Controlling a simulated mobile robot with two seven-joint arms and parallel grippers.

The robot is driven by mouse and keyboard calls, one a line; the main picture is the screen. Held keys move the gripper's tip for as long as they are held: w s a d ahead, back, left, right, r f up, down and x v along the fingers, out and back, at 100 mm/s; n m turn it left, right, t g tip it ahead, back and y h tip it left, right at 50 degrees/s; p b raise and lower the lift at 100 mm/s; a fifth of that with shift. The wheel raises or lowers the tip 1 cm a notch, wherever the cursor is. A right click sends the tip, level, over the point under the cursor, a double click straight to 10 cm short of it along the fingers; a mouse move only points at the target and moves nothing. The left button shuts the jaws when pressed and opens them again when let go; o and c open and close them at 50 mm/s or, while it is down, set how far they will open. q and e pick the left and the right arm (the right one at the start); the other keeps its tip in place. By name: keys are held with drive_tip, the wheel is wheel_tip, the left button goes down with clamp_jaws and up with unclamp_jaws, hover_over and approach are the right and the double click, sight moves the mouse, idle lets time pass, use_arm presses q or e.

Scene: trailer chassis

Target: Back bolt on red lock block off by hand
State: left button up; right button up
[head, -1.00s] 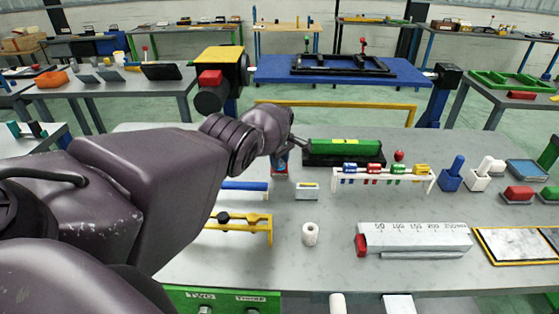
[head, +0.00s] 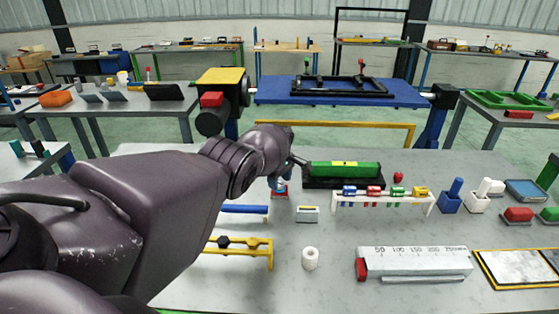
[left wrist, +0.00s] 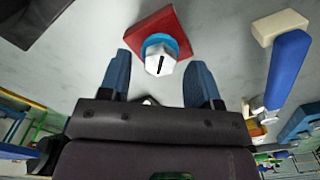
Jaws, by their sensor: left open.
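The red lock block (left wrist: 170,22) lies on the grey bench, partly hidden by the bolt in the left wrist view. The bolt (left wrist: 160,62) has a white hex head with a black mark and a blue ring (left wrist: 158,39) behind it. My left gripper (left wrist: 160,80) is open, with one blue-tipped finger on each side of the bolt head and gaps showing on both sides. In the head view the red block (head: 281,192) shows just below my left wrist; the fingers there are mostly hidden. My right gripper is in neither view.
A green block in a black tray (head: 343,170) stands close right of my wrist. A white rack (head: 385,200) with coloured pieces is in front of it. A blue bar (head: 243,209) and a yellow frame (head: 240,246) lie nearer. A blue handle (left wrist: 287,68) is right of the fingers.

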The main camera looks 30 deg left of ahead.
sight(280, 184)
use_arm(q)
drive_tip(key=shift+r+p, duration=0.4)
drive_tip(key=shift+r, duration=0.8)
drive_tip(key=shift+r+p, duration=0.35)
drive_tip(key=shift+r, duration=0.3)
wheel_tip(280, 184, up, 4)
drive_tip(key=shift+f, duration=0.1)
drive_tip(key=shift+r, duration=0.6)
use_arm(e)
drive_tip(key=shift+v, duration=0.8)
